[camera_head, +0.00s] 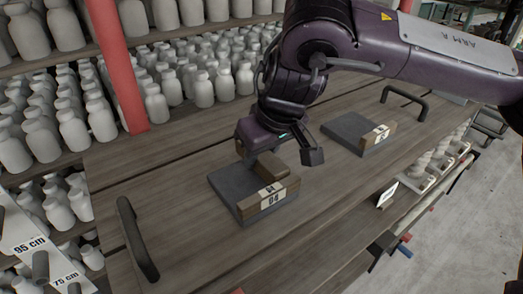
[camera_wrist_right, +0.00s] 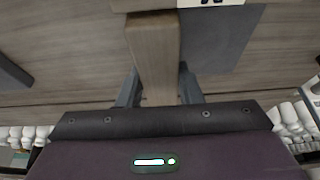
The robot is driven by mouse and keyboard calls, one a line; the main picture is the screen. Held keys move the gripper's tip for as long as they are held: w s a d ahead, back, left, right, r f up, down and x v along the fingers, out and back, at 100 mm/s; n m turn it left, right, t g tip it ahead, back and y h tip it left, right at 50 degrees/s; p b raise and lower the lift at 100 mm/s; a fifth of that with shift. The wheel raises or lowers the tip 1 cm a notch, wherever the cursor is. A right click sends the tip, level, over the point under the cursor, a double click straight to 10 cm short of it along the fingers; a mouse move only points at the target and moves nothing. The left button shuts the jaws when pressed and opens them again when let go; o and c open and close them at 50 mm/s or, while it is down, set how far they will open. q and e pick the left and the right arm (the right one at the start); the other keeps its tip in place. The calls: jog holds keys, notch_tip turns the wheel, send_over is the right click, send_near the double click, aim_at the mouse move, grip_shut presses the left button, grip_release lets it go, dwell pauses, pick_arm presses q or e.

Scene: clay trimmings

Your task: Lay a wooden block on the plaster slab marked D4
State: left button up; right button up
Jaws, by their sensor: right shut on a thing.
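The dark grey plaster slab (camera_head: 225,186) lies on the wooden board, with a wooden marker strip (camera_head: 268,199) reading D4 along its front edge. My right gripper (camera_head: 278,155) is above the slab's back part, pointing down. It is shut on a wooden block (camera_head: 270,167). In the right wrist view the block (camera_wrist_right: 153,50) stands out between the two fingers (camera_wrist_right: 159,88), beside or over the edge of the dark slab (camera_wrist_right: 215,40). I cannot tell whether the block touches the slab. My left gripper is not in view.
A second grey slab (camera_head: 347,130) with its own marker strip lies to the right, with no block on it. Black handles (camera_head: 138,240) (camera_head: 404,100) rise from the board's ends. Shelves of pale bottles and a red post (camera_head: 118,65) stand behind.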

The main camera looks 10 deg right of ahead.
dwell(0.3)
jog(key=o, duration=1.1)
